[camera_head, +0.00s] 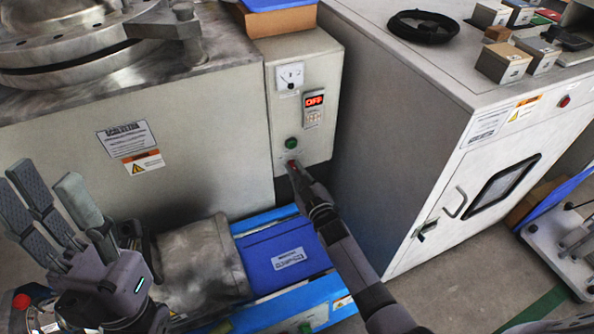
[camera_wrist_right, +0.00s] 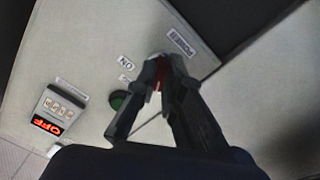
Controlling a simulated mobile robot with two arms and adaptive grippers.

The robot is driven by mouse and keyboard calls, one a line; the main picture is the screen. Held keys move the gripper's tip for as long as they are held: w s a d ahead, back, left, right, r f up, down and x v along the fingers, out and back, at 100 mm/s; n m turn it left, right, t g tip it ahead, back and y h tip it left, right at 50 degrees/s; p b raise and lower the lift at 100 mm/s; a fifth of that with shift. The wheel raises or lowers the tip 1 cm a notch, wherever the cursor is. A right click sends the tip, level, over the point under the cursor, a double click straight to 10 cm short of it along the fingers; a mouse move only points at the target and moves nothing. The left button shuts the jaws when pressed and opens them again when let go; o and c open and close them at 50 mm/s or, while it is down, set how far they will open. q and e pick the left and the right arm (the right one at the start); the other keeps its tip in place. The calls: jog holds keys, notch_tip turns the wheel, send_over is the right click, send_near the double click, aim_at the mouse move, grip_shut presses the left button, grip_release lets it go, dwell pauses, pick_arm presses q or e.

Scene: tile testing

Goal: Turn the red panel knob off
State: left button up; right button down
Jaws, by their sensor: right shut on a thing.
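The red panel knob (camera_head: 292,164) is low on the front of a grey control box, below a round green button (camera_head: 291,143). My right gripper (camera_head: 298,178) reaches it from below and is shut on it. In the right wrist view the fingertips (camera_wrist_right: 160,73) close around the red knob (camera_wrist_right: 161,82), which is mostly hidden, so its angle cannot be told. "ON" and "POWER" labels lie near it. A red lit display (camera_head: 314,101) on the box reads OFF; it also shows in the wrist view (camera_wrist_right: 46,125). My left gripper (camera_head: 52,196) is open and empty at the left.
A large grey cabinet (camera_head: 400,110) stands close on the right, with a black cable coil (camera_head: 424,27) on top. A metal machine (camera_head: 190,110) stands on the left.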

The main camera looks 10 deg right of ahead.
jog(key=c, duration=1.7)
grip_release()
jog(key=s+d, duration=0.2)
jog(key=s, duration=0.9)
jog(key=shift+s+d, duration=0.15)
jog(key=shift+s, duration=0.25)
